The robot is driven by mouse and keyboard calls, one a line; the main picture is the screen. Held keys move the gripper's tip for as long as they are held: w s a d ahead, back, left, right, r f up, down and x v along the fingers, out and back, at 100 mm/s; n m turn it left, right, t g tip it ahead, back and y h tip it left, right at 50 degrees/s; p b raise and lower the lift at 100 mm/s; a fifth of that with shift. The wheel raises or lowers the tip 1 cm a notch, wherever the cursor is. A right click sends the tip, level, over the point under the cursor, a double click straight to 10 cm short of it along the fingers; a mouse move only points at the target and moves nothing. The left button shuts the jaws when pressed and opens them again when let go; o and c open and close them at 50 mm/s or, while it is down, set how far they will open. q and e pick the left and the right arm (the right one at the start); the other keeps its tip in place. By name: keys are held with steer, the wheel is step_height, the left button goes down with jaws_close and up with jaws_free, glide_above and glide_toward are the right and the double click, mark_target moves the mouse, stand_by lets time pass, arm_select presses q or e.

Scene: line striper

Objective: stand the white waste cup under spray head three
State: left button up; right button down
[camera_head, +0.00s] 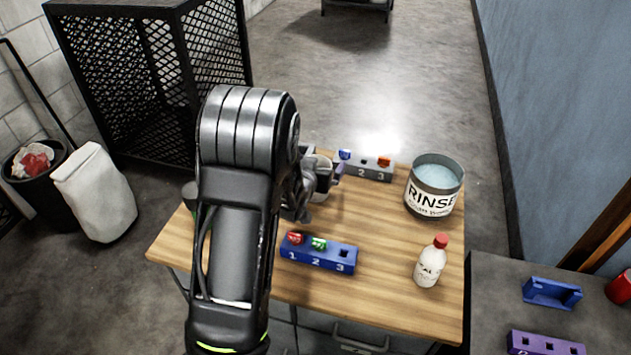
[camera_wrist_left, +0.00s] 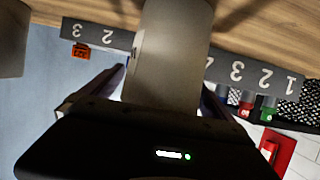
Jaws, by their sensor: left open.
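A pale grey-white cup (camera_wrist_left: 172,45) fills the middle of the left wrist view. In the head view, a pale cup-like shape (camera_head: 322,165), probably the same cup, shows partly behind my left arm. My left gripper (camera_head: 320,182) is open at the table. In the wrist view, its fingers (camera_wrist_left: 165,80) lie one on each side of the cup; contact cannot be told. I cannot clearly make out spray head three. My left arm hides part of the table. My right gripper is not in view.
On the wooden table (camera_head: 400,290) are a grey numbered rack (camera_head: 371,174), a RINSE bucket (camera_head: 431,204), a blue rack (camera_head: 325,265) and a red-capped bottle (camera_head: 431,268). A numbered grey bar (camera_wrist_left: 222,70) with red and green pieces shows in the wrist view.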

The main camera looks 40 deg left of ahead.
arm_select(q)
steer(key=shift+c, duration=0.2)
steer(key=c, duration=1.5)
step_height(320, 180, up, 10)
steer(key=shift+p, duration=0.45)
